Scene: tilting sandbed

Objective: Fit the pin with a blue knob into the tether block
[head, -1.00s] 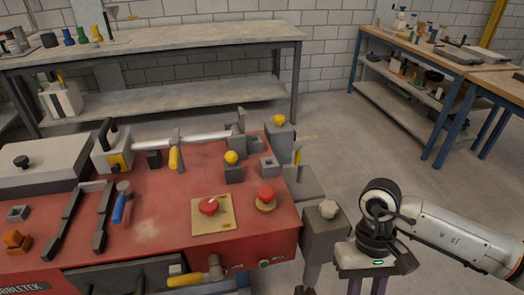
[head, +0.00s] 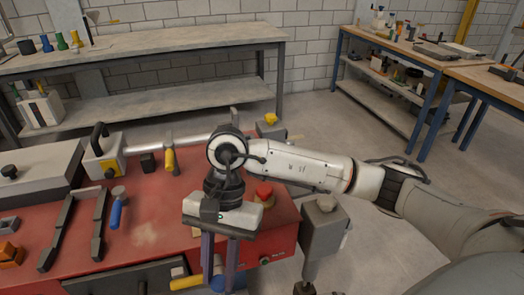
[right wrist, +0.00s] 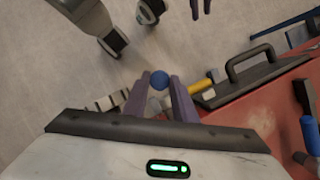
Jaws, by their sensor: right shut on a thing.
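My right gripper (head: 218,280) points down in front of the red machine's near side. Its two purple fingers are shut on the pin with a blue knob (head: 217,284). The blue knob also shows between the fingertips in the right wrist view (right wrist: 159,80); the pin's shaft is hidden. I cannot tell for sure which part is the tether block. A pair of purple fingertips, likely my left gripper (right wrist: 200,7), shows at the top of the wrist view, cut off by the edge and far from the knob.
The red machine (head: 150,225) carries a blue-handled tool (head: 117,212), dark rails (head: 62,232) and a red button (head: 264,190). A yellow handle (head: 186,282) juts from its front, close left of the knob. A grey post (head: 323,225) stands right of the machine. Open floor lies behind.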

